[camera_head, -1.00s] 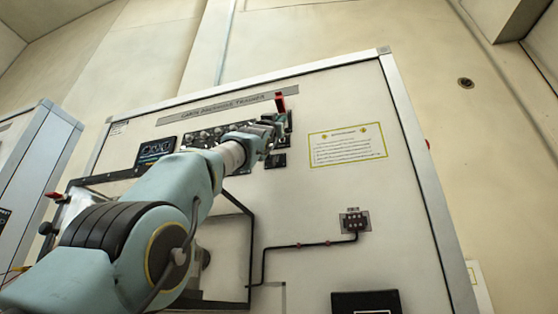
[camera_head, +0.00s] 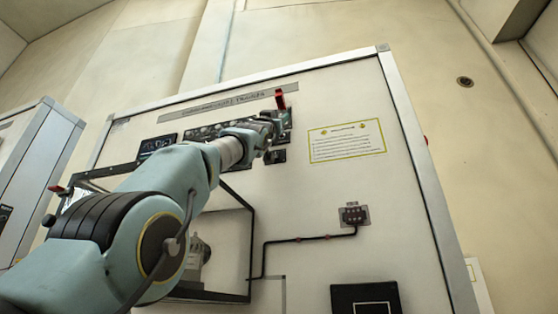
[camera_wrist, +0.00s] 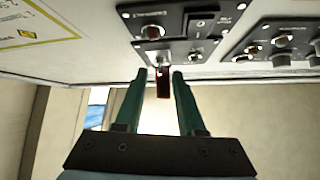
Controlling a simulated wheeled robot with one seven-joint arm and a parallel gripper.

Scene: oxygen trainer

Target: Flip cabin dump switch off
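A red switch cover (camera_head: 280,99) stands out from the top right of the control panel on the trainer board. It also shows in the wrist view (camera_wrist: 163,82), hanging between my fingertips. I cannot read a label that marks it as the cabin dump switch. My gripper (camera_wrist: 159,78) is open, with one green finger on each side of the red cover. A gap shows on the left, and the right finger is close to it; contact is not clear. In the head view my gripper (camera_head: 273,120) is at the panel and hides part of it.
Dark control panels with knobs and toggles (camera_wrist: 283,40) lie beside the red cover. A yellow-bordered notice (camera_head: 346,141) is on the board to the right. A small connector box (camera_head: 354,216) with a cable sits below it. A black frame (camera_head: 252,240) stands lower left.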

